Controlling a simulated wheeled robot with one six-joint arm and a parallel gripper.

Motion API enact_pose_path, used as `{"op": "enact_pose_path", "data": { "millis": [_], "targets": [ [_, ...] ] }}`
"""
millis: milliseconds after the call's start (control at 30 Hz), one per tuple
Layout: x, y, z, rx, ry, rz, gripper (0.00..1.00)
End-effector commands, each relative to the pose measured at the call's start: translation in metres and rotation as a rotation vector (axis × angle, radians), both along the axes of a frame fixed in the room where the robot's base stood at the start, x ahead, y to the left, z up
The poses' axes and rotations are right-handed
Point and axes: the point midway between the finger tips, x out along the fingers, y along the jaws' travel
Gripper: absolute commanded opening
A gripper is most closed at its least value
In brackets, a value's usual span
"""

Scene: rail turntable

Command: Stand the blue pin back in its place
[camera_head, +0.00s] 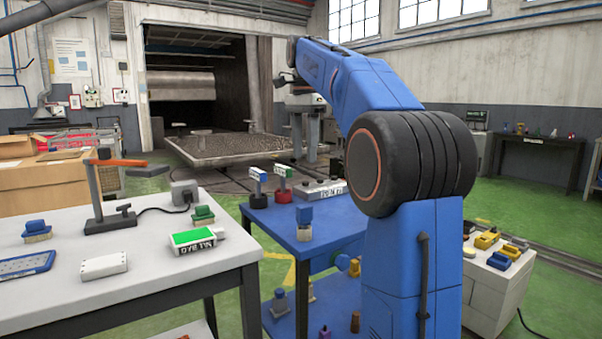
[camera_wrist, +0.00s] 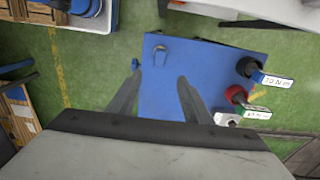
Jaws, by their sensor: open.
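A blue block-topped piece on a pale base (camera_head: 305,222) stands upright on the blue cart top (camera_head: 275,217); it may be the blue pin, but I cannot tell for sure. In the wrist view a small blue piece with a pale edge (camera_wrist: 160,54) lies on the cart, just beyond my fingertips. Another blue-grey piece (camera_head: 280,302) stands on the cart's lower shelf. My gripper (camera_wrist: 159,76) is open and empty, its fingers spread above the cart. The pin's place is not clearly identifiable.
Two labelled tools, one with a black base (camera_head: 258,188) and one with a red base (camera_head: 284,184), stand on the cart beside a white labelled box (camera_head: 320,191). The white table (camera_head: 140,265) at left holds several items. A grey cabinet (camera_head: 490,287) stands right.

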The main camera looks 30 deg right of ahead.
Motion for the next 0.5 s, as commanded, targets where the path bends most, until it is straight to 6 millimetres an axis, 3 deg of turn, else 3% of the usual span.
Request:
{"op": "enact_pose_path", "data": {
  "millis": [500],
  "targets": [
    [-0.001, 0.001, -0.075, 0.000, 0.000, 0.002, 0.45]
  ]
}}
